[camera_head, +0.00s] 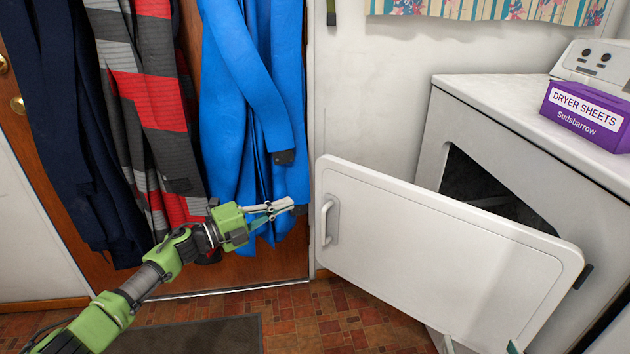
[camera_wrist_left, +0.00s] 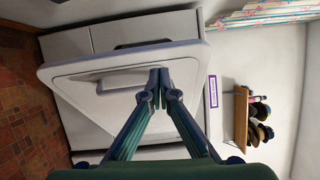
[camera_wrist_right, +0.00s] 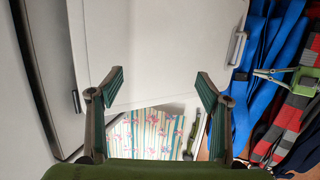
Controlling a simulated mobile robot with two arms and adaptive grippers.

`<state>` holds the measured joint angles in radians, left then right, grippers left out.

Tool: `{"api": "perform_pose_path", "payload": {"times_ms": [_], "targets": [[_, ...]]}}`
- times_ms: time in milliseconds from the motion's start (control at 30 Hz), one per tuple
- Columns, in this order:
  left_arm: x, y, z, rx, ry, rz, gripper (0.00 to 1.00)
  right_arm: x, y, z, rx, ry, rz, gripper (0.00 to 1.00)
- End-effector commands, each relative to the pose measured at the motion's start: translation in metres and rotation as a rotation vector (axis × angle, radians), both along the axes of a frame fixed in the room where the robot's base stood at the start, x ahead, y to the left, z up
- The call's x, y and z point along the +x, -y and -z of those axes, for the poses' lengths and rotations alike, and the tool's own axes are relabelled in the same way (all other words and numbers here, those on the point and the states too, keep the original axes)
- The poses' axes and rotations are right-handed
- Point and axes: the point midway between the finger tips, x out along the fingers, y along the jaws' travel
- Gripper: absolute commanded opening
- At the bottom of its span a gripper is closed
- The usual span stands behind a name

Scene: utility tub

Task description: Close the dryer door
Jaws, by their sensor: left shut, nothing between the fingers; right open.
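The white dryer door (camera_head: 430,250) stands open, swung out from the dryer (camera_head: 540,140), whose dark opening (camera_head: 485,190) shows behind it. A handle (camera_head: 330,219) sits near the door's left edge. My left gripper (camera_head: 290,204) is shut and empty, left of the handle and apart from it in the head view. In the left wrist view its fingertips (camera_wrist_left: 159,72) overlap the door. My right gripper (camera_wrist_right: 158,82) is open and empty; in the right wrist view the door (camera_wrist_right: 160,45) fills the space beyond its fingers.
A purple dryer sheets box (camera_head: 587,116) stands on the dryer top. Blue clothing (camera_head: 250,90) and other garments hang on the brown door at left. A dark mat (camera_head: 200,338) lies on the tiled floor. A wooden shelf (camera_wrist_left: 240,115) shows in the left wrist view.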

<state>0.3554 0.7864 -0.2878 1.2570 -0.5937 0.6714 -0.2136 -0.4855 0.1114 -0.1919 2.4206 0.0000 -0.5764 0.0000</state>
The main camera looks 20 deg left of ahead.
Motion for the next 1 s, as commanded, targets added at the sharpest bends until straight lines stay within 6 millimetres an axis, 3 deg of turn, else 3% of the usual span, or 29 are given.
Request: {"api": "perform_pose_path", "payload": {"times_ms": [200, 400, 500, 667, 1000], "targets": [[-0.036, 0.029, -0.015, -0.02, -0.012, -0.159, 0.0, -0.067, 0.031, 0.087, -0.121, -0.517, 0.036, 0.7], [-0.068, 0.036, -0.026, -0.03, -0.044, -0.286, 0.0, -0.143, 0.056, 0.128, -0.195, -0.873, 0.061, 0.7], [-0.077, 0.036, -0.028, -0.033, -0.057, -0.321, 0.0, -0.167, 0.063, 0.136, -0.215, -0.971, 0.068, 0.7], [-0.078, 0.037, -0.029, -0.032, -0.061, -0.341, 0.0, -0.181, 0.066, 0.14, -0.225, -1.023, 0.071, 0.7], [-0.035, 0.05, -0.029, -0.033, -0.058, -0.34, 0.0, -0.184, 0.067, 0.129, -0.223, -1.015, 0.072, 0.7]]}}
